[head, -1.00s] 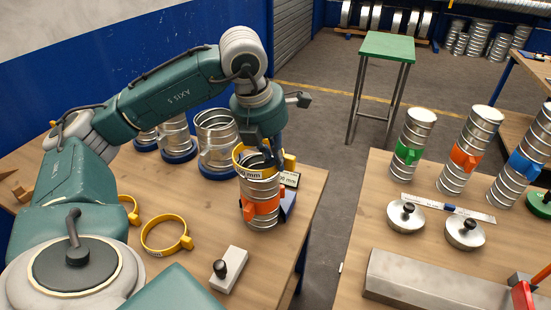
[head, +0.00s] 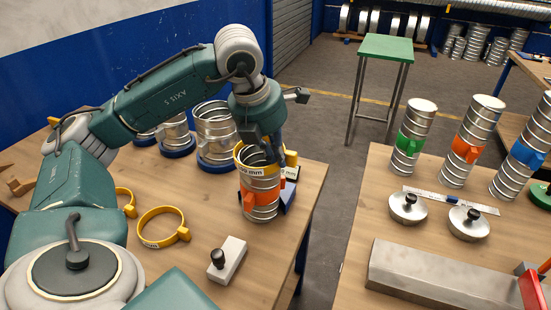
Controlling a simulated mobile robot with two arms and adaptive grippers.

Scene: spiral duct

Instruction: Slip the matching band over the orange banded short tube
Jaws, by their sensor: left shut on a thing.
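The orange banded short tube (head: 260,207) stands upright on the left wooden table, open at the top, with an orange band around its middle. A yellow band (head: 258,170) with a size label ending in "mm" sits around or just at the tube's upper rim. My left gripper (head: 268,155) points down and is shut on this yellow band at its far side. Its fingertips are partly hidden by the band and the tube rim. I cannot tell how far down the band reaches. My right gripper is not in view.
Other yellow bands (head: 163,227) lie to the left of the tube, near a grey block with a black knob (head: 227,259). Wider tubes on blue bases (head: 215,133) stand behind. The right table holds taller tubes with green (head: 411,142), orange and blue bands. A floor gap separates the tables.

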